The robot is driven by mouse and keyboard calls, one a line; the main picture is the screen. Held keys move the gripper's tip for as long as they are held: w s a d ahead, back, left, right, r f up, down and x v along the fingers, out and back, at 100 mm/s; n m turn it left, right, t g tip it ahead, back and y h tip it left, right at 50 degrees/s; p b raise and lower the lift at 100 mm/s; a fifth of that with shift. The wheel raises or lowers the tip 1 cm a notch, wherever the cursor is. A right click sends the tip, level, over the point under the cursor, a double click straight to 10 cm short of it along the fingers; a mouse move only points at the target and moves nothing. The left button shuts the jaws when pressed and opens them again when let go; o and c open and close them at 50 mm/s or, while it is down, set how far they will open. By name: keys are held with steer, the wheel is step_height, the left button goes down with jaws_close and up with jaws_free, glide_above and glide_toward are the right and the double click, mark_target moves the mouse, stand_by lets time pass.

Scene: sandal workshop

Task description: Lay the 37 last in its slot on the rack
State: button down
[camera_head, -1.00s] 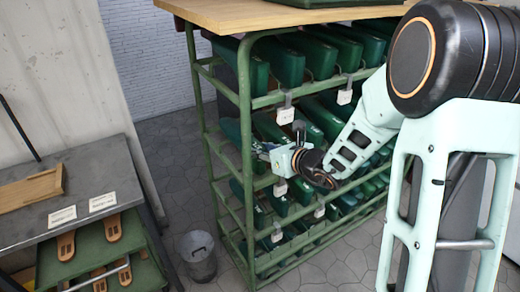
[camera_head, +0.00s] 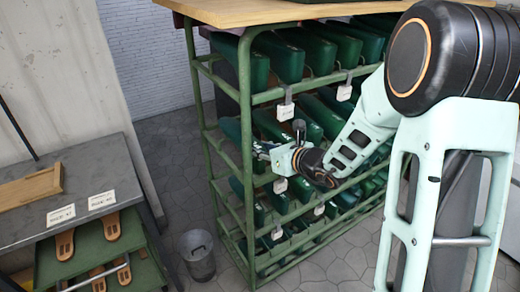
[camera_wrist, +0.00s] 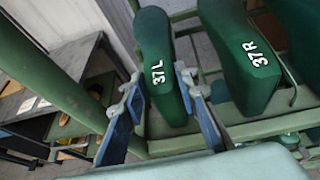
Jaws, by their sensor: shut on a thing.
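The green last marked 37L (camera_wrist: 156,62) sits upright between the two blue finger pads of my gripper (camera_wrist: 168,118) in the wrist view. The pads close on its lower end, one on each side. It lies among the bars at the rack's left end. A second green last, marked 37R (camera_wrist: 248,60), stands just to its right, apart from the fingers. In the head view, my gripper (camera_head: 262,150) is at the left front of the green rack (camera_head: 245,100), at its middle level. The last in it is mostly hidden there, and how it rests on the bars cannot be told.
More green lasts (camera_head: 285,62) fill the rack rows, with white tags (camera_head: 285,113) hanging on the rails. A wooden top (camera_head: 260,12) covers the rack. A grey bench (camera_head: 110,165) stands left, and a bin (camera_head: 199,258) is on the floor between.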

steer(key=shift+f, duration=0.1)
steer(key=c, duration=1.4)
jaws_free()
steer(key=shift+c, duration=0.2)
steer(key=shift+s+f, duration=0.1)
